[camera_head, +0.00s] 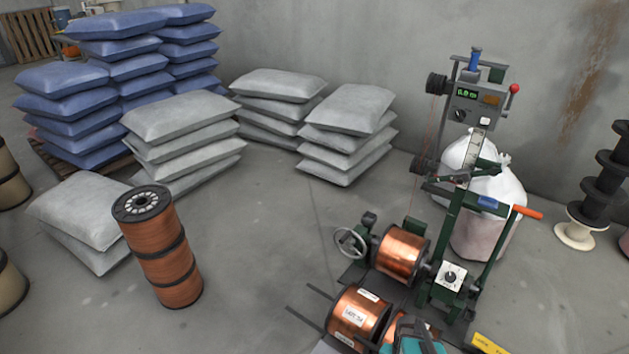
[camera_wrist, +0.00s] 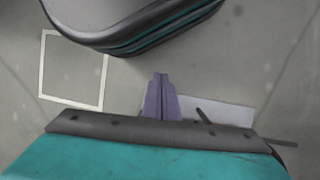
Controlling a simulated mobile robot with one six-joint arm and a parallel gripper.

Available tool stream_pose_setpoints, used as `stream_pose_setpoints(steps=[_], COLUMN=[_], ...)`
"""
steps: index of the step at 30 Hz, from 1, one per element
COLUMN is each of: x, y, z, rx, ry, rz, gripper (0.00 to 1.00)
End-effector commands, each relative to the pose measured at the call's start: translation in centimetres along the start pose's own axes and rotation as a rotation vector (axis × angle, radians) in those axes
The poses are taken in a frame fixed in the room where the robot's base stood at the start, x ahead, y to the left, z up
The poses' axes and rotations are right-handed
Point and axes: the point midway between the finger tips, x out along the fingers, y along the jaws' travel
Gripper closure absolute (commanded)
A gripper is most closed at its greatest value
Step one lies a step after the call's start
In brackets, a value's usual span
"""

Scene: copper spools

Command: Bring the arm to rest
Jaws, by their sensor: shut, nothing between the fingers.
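My gripper (camera_wrist: 160,78) shows in the wrist view, its two purple fingers pressed together with nothing between them. It points over bare grey floor. A dark rounded body with teal stripes, apparently my own base, fills the top of that view. In the head view a teal and dark part of my arm (camera_head: 415,344) shows at the bottom edge; the fingers are not seen there. It overlaps the copper spools (camera_head: 355,314) at the bottom.
A green winding machine (camera_head: 455,215) with a copper spool (camera_head: 401,254) stands right of centre. A stack of copper spools (camera_head: 163,250) stands at left. Grey sacks (camera_head: 180,118) and blue sacks (camera_head: 62,78) are piled behind. The floor (camera_head: 270,240) between is clear.

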Motion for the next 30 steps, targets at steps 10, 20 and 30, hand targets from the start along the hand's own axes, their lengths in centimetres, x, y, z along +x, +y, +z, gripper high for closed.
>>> stream_pose_setpoints(steps=[10, 20, 30], x=[-1.9, -1.9, -1.9], y=[-0.8, -0.4, -0.5], z=[10.6, 13.6, 13.6], rx=[-0.442, -0.608, -0.606], ry=[-0.06, -0.088, -0.088], rz=[0.086, 0.116, 0.116], gripper=[1.0, 1.0, 1.0])
